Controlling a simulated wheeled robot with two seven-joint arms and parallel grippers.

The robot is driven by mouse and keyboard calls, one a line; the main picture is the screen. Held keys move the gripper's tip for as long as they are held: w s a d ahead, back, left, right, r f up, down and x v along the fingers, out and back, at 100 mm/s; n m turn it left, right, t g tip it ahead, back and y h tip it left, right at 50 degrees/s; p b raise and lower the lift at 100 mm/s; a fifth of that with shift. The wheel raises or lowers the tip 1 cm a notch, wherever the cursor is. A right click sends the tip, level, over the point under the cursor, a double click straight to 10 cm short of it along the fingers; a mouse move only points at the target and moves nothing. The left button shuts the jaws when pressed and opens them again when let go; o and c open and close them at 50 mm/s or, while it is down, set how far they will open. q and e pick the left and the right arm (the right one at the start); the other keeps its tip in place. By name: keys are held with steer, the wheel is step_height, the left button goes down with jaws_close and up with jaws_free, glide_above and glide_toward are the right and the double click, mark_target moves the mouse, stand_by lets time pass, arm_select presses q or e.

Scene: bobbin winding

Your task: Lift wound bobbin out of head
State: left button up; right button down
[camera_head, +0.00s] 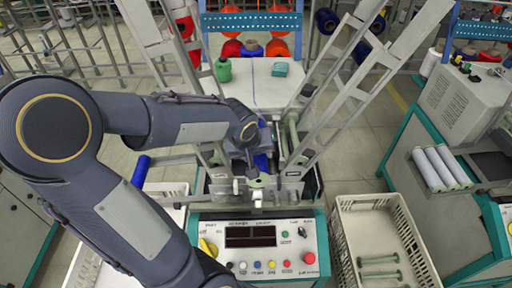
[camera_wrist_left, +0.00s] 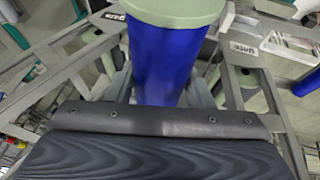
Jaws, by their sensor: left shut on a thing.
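The wound bobbin (camera_head: 262,163), blue with a pale green flange, is at the winding head (camera_head: 225,187) in the middle of the head view. In the left wrist view the same bobbin (camera_wrist_left: 168,55) fills the upper middle, its green flange towards the top edge. My left gripper (camera_wrist_left: 165,98) is shut on the bobbin, with a grey finger on each side of it. In the head view my left arm reaches in from the left, and its wrist partly hides the head and the bobbin. Whether the bobbin is clear of its seat cannot be told. My right gripper does not show.
Slanted grey frame bars (camera_head: 350,95) rise on both sides of the head. A control panel (camera_head: 293,238) with buttons is in front. A pale crate (camera_head: 345,240) with green empty bobbins (camera_head: 380,275) stands at right. Another blue bobbin (camera_head: 140,171) is at left.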

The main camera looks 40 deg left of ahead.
arm_select(q)
steer(key=s+d, duration=0.2)
steer(key=s+d+b, duration=0.1)
steer(key=s+d, duration=0.1)
steer(key=shift+s, duration=0.3)
steer(key=s+d, duration=0.8)
steer(key=s, duration=0.2)
steer(key=shift+d, duration=0.15)
stand_by(0.3)
stand_by(0.4)
